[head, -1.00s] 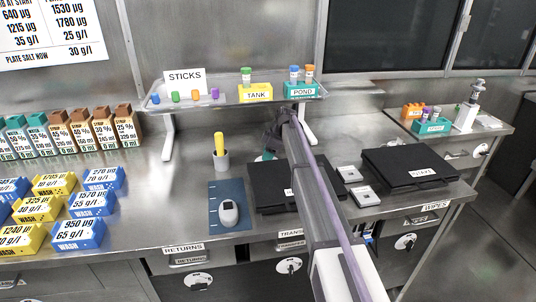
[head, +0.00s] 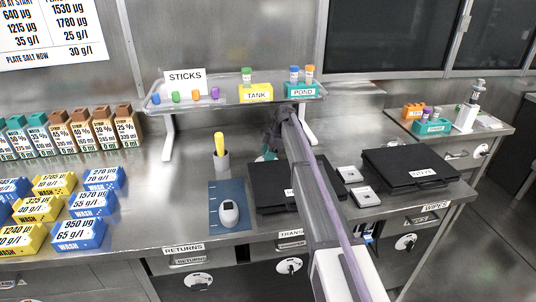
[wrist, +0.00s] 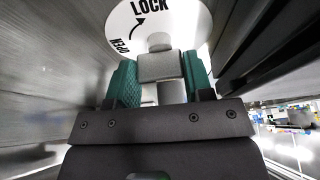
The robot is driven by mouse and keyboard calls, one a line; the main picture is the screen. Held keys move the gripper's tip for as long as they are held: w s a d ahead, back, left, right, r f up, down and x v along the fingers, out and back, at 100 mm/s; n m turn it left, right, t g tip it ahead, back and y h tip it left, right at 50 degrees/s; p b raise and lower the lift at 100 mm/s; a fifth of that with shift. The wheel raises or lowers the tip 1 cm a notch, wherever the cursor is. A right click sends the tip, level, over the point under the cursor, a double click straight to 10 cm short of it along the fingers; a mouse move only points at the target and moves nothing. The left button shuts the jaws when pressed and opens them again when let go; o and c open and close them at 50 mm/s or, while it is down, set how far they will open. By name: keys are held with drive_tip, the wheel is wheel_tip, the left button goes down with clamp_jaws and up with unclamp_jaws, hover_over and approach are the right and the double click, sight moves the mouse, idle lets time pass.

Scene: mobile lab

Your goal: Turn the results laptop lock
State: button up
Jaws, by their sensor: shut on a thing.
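In the wrist view a white round lock plate (wrist: 125,22) is marked LOCK and OPEN, with a curved black arrow. A grey block-shaped lock handle (wrist: 160,66) stands in front of it. My gripper (wrist: 160,82) has its green fingers on either side of the handle, shut on it. In the head view a little of my gripper (head: 268,153) shows behind a closed black laptop-like case (head: 268,198), and my arm covers part of that case. The lock plate is hidden there.
A rack shelf (head: 222,98) with tubes stands above the bench. A blue mat (head: 228,190) with a grey device (head: 229,213) and a cup (head: 221,160) lie to the left. Another black case (head: 410,168) and two small pale squares are at right. A dark edge (wrist: 255,45) is close beside my gripper.

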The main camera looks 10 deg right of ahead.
drive_tip(key=o, duration=0.9)
drive_tip(key=p+v, duration=1)
drive_tip(key=shift+d+r, duration=0.25)
drive_tip(key=shift+r, duration=0.1)
drive_tip(key=s+m, duration=0.4)
drive_tip(key=s, duration=0.2)
drive_tip(key=s+m+h, duration=0.1)
drive_tip(key=s+m, duration=0.3)
drive_tip(key=s, duration=0.3)
drive_tip(key=s+a+f+m+h, duration=0.1)
drive_tip(key=s+m, duration=0.4)
drive_tip(key=s, duration=0.1)
drive_tip(key=shift+s, duration=0.4)
drive_tip(key=s+a+m, duration=0.1)
drive_tip(key=s, duration=0.7)
drive_tip(key=s+a+m+h, duration=0.1)
drive_tip(key=s+m, duration=0.1)
drive_tip(key=s, duration=0.6)
drive_tip(key=s+a+m+h, duration=0.1)
drive_tip(key=s+m, duration=0.1)
drive_tip(key=s, duration=0.6)
drive_tip(key=shift+s+a+f, duration=0.1)
drive_tip(key=shift+a+f, duration=0.05)
drive_tip(key=shift+a, duration=0.05)
